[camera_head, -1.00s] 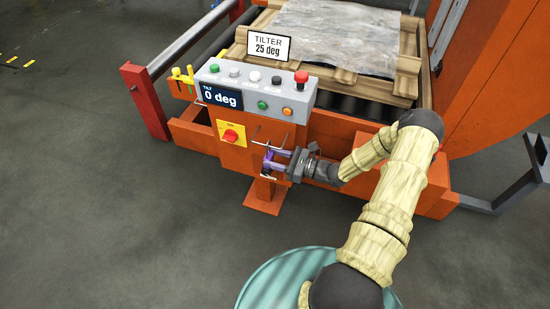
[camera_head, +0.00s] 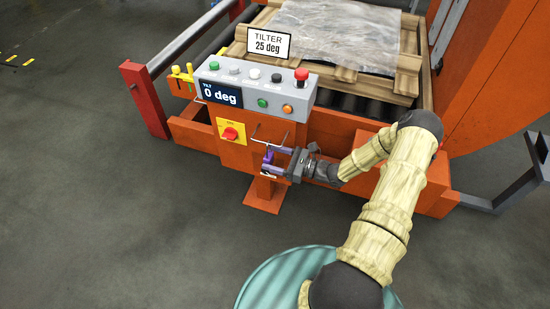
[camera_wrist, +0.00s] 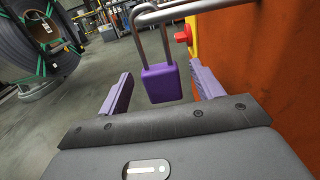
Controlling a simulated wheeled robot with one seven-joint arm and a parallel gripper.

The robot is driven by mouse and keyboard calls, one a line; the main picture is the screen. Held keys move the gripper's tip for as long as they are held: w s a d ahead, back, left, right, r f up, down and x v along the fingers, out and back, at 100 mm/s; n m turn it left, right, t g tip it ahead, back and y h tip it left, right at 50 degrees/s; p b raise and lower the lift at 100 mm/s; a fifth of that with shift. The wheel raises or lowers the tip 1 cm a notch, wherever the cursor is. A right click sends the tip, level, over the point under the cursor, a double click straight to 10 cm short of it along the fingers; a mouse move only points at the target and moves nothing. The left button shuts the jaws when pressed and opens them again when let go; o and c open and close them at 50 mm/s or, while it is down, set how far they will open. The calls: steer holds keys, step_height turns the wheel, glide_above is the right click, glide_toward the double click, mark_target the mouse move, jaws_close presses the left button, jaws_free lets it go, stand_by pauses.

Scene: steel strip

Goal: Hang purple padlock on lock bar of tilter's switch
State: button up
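The purple padlock (camera_wrist: 162,84) hangs upright in the wrist view, with its grey shackle at the metal lock bar (camera_wrist: 197,7). My gripper (camera_wrist: 160,73) is open, with one purple finger on each side of the padlock and visible gaps to both. In the head view, the lock bar (camera_head: 270,138) sticks out right of the red switch (camera_head: 230,133) on its yellow plate. The padlock is small there and hard to separate from my purple fingers.
The grey control box (camera_head: 255,92) with buttons and a "0 deg" display stands above the switch. The orange tilter frame (camera_head: 340,140) is close beside my gripper, also on the right in the wrist view. The floor to the left is clear.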

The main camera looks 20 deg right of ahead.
steer(key=shift+d, duration=0.1)
steer(key=p+v, duration=0.1)
steer(key=v, duration=1.6)
steer(key=shift+s+p, duration=0.15)
steer(key=shift+p, duration=0.25)
steer(key=shift+r, duration=0.1)
